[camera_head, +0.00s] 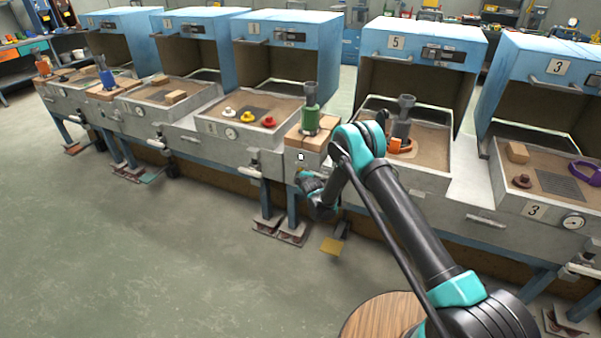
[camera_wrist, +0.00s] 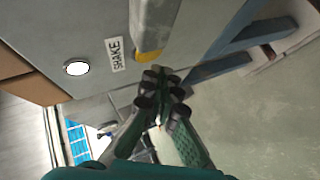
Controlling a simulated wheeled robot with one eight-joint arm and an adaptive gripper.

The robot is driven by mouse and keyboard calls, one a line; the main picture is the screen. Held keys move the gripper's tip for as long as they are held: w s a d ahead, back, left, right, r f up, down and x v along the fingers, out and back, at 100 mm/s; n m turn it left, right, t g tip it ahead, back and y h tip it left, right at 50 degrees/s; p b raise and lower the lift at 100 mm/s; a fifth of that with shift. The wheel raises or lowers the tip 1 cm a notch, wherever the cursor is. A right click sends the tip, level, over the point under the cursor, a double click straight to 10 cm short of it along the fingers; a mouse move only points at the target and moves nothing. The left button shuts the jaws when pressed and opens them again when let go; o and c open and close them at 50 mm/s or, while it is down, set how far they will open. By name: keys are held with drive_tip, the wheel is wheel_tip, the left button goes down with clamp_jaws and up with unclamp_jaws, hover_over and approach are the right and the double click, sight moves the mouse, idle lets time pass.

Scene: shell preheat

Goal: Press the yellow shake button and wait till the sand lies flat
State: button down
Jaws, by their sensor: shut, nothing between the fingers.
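The yellow part (camera_wrist: 148,57) beside the SHAKE label (camera_wrist: 115,54) shows in the wrist view, on the grey bench front. My gripper (camera_wrist: 161,82) is shut and empty, its fingertips just below the yellow part in that view. I cannot tell whether they touch it. In the head view my gripper (camera_head: 304,177) is low at the bench front, partly hidden by my wrist, and the button is hidden. The sand (camera_head: 431,140) in the box under hood 5 shows around a grey cylinder (camera_head: 403,116) and an orange piece (camera_head: 400,146). My arm covers part of the box.
A round white light (camera_wrist: 76,68) sits left of the label. A yellow pedal (camera_head: 332,246) is on the floor below. More hooded sand boxes line both sides. The floor (camera_head: 150,250) at left is clear.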

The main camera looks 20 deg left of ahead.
drive_tip(key=shift+s+a, duration=0.2)
drive_tip(key=shift+s, duration=2.25)
